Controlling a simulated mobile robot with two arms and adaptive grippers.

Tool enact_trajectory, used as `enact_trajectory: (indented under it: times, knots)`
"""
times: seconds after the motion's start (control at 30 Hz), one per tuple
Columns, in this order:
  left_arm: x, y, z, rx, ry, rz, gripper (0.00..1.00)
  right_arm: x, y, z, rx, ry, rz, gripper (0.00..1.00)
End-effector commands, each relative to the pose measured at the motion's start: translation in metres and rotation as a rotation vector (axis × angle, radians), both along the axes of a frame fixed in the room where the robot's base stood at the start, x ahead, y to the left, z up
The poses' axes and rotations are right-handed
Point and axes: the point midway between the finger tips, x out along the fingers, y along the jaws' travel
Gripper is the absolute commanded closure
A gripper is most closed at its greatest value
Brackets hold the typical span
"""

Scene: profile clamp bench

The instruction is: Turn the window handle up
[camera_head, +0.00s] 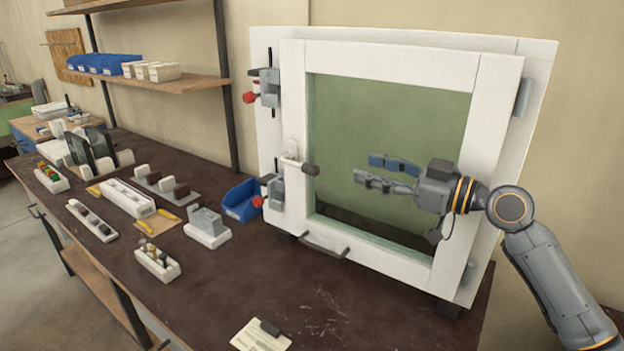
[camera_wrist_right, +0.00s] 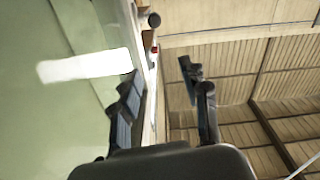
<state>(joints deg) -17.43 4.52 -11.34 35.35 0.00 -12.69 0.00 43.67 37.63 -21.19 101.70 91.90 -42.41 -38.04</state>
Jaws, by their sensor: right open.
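The window (camera_head: 489,120) is a white frame with a green pane, standing upright on the bench. Its handle (camera_head: 298,163) is on the left side of the frame: a white lever with a dark grip, pointing right and slightly down. My right gripper (camera_head: 372,172) is open and empty in front of the pane, right of the handle and apart from it, with its fingers pointing left. In the right wrist view the open fingers (camera_wrist_right: 163,88) show with nothing between them; a dark knob, probably the handle's grip (camera_wrist_right: 154,20), is beyond them. My left gripper is out of view.
Clamps with red knobs (camera_head: 268,92) sit on the frame's left edge. A dark bar (camera_head: 325,248) juts from the frame's bottom. A blue bin (camera_head: 241,201) and several small trays stand to the left. The front of the bench (camera_head: 225,285) is mostly clear.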

Motion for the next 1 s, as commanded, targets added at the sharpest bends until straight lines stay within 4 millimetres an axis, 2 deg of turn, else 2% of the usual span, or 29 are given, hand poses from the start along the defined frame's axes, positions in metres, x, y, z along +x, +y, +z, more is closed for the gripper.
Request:
enact_trajectory:
  times: [0.03, 0.13, 0.27, 0.37, 0.57, 1.0]
  knots:
    - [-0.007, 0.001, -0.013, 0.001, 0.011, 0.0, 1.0, 0.0, 0.0, -0.013, 0.0, 0.0, 0.0, 0.55]
    - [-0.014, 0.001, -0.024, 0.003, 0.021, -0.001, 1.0, 0.0, 0.0, -0.024, 0.001, 0.001, 0.0, 0.55]
    - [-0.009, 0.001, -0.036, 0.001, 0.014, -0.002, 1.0, 0.0, 0.0, -0.035, 0.001, 0.001, 0.0, 0.55]
    - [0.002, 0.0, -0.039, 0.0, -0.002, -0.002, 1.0, 0.0, 0.0, -0.039, 0.0, 0.0, 0.0, 0.55]
    - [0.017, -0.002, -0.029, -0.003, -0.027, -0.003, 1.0, 0.009, 0.014, -0.036, 0.002, 0.002, 0.002, 0.55]
    - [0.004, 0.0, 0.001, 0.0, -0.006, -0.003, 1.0, 0.062, 0.086, -0.035, 0.002, 0.003, 0.001, 0.55]
